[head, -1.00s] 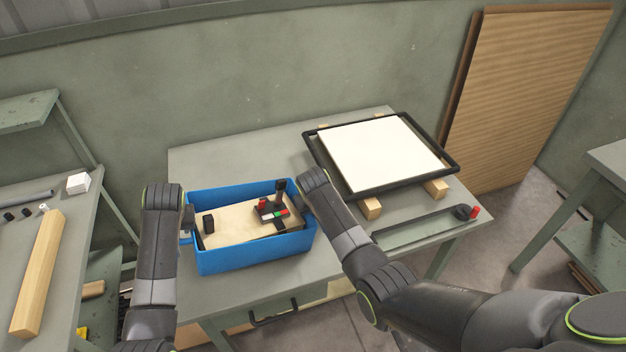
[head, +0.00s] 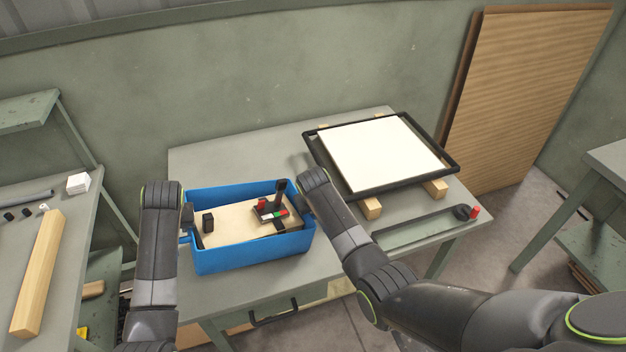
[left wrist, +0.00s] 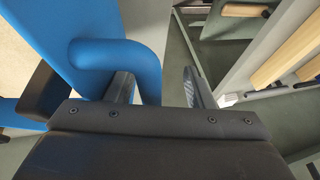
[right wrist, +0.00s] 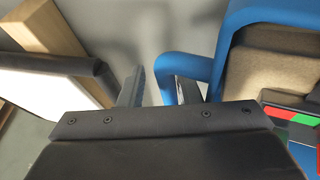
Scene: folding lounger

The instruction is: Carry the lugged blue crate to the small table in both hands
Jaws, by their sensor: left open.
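The blue crate (head: 250,254) rests on the grey-green workbench (head: 330,262), with a lug at each short end. My left gripper (head: 188,216) is at its left end. In the left wrist view, that gripper (left wrist: 160,88) is open, with the blue lug (left wrist: 148,65) reaching between its fingers. My right gripper (head: 304,200) is at the crate's right end. In the right wrist view, that gripper (right wrist: 158,88) has the other lug (right wrist: 168,72) between its fingers, with a gap beside the left finger. I cannot tell which table is the small one.
The crate holds a wooden board (head: 235,222) and dark parts with coloured pieces. A black frame with a white panel (head: 380,152) lies on wood blocks to its right. Another table (head: 608,160) shows at the right edge. A side bench (head: 75,235) with a wooden beam stands left.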

